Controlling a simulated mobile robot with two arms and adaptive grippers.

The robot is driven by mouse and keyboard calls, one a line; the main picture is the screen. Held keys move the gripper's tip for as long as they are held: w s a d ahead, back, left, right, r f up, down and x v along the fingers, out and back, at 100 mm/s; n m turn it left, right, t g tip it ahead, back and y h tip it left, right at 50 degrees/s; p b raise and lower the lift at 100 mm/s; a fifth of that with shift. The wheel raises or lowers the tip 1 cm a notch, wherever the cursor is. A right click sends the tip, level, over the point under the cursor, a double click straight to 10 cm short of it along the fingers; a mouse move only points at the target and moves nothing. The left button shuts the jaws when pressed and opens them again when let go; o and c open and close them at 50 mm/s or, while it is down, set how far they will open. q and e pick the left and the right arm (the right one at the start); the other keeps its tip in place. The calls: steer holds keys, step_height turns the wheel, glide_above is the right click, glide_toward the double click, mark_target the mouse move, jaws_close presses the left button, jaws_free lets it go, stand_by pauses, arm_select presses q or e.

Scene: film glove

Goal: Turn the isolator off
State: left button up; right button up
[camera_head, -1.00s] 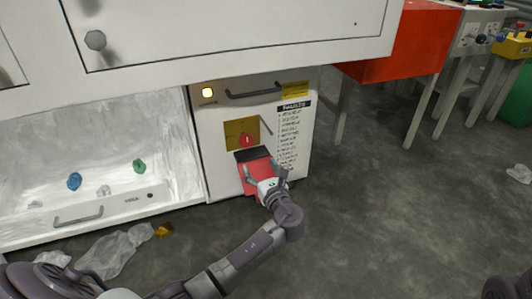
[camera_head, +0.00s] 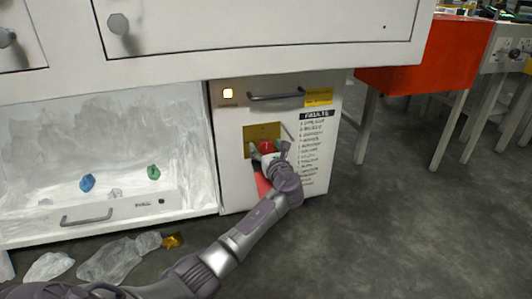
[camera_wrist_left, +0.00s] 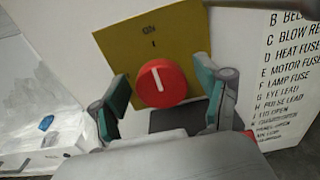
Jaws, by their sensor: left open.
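The isolator is a round red knob (camera_wrist_left: 162,84) with a white line, on a yellow plate (camera_wrist_left: 150,35) on the white cabinet front. In the left wrist view its line stands nearly upright, pointing towards the "ON" mark at the top of the plate. My left gripper (camera_wrist_left: 163,100) is open, with a green-padded finger on each side of the knob and gaps visible between. In the head view my left gripper (camera_head: 267,155) is at the yellow plate (camera_head: 262,131), partly covering the red knob (camera_head: 266,147). My right gripper is not in view.
A lit lamp (camera_head: 228,93) and a handle (camera_head: 276,96) sit above the plate. A black and red part below the knob is partly hidden by my gripper.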

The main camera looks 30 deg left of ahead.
arm_select(q)
steer(key=shift+a, duration=0.1)
steer(key=c, duration=1.1)
steer(key=shift+c, duration=0.2)
